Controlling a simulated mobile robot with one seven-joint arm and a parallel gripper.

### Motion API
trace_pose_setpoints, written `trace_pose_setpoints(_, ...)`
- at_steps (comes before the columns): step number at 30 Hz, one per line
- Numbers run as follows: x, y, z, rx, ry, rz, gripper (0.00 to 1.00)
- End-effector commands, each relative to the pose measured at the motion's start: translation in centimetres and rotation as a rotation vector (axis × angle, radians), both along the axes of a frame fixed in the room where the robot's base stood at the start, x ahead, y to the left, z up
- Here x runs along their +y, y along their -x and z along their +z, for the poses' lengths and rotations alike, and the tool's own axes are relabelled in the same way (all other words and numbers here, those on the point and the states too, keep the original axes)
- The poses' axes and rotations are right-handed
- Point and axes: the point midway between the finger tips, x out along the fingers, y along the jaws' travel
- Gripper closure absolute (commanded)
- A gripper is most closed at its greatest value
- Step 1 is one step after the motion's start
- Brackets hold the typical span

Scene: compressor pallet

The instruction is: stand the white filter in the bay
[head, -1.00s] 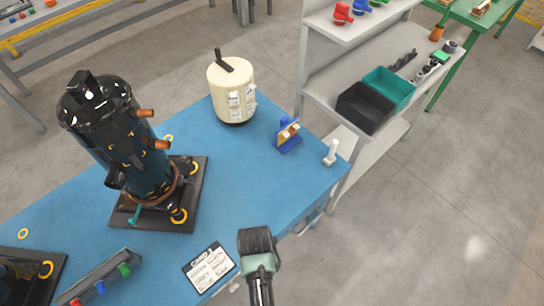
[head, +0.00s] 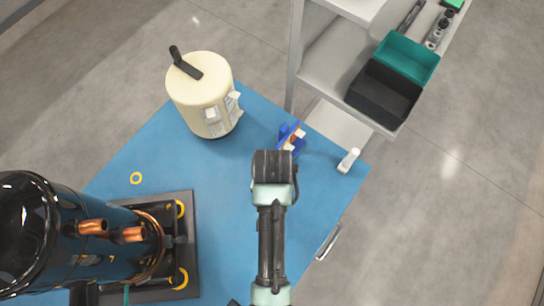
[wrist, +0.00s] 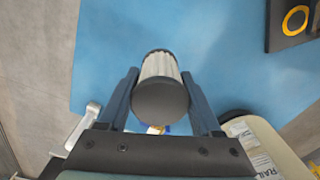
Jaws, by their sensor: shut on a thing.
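My gripper (wrist: 161,100) is shut on the white filter (wrist: 160,65), a pale pleated cylinder with a dark round end cap facing the wrist camera. Its fingers press on both sides of it. In the head view my gripper (head: 273,152) is over the right part of the blue table, and my wrist hides the filter. Just beyond it stands a small blue holder (head: 284,132) with brown and white parts in it, partly hidden. In the wrist view only a bit of it shows below the filter's cap. I cannot tell which spot is the bay.
A cream tank (head: 200,92) with labels and a black handle stands behind left. A white upright piece (head: 348,160) is at the table's right edge. A black compressor (head: 30,240) is on the left. A shelf with black (head: 382,95) and teal bins is at right. The blue table (head: 225,185) is clear between.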

Motion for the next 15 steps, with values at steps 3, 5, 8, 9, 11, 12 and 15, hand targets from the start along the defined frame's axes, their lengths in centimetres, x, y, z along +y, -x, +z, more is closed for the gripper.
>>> trace_pose_setpoints(3, 0.0, 0.9, -0.4, -0.003, 0.001, -0.082, 0.92)
trace_pose_setpoints(5, -0.1, 1.2, -0.1, -0.002, 0.002, -0.111, 0.92)
trace_pose_setpoints(8, -0.1, 1.6, -0.3, 0.003, 0.003, -0.138, 0.92)
trace_pose_setpoints(9, -0.1, 1.7, -0.8, 0.004, 0.002, -0.142, 0.92)
trace_pose_setpoints(11, -0.1, 1.7, -1.9, 0.005, 0.003, -0.144, 0.92)
trace_pose_setpoints(12, -0.1, 1.7, -2.7, 0.006, 0.003, -0.144, 0.92)
trace_pose_setpoints(15, -0.1, 1.7, -4.4, 0.005, 0.003, -0.143, 0.92)
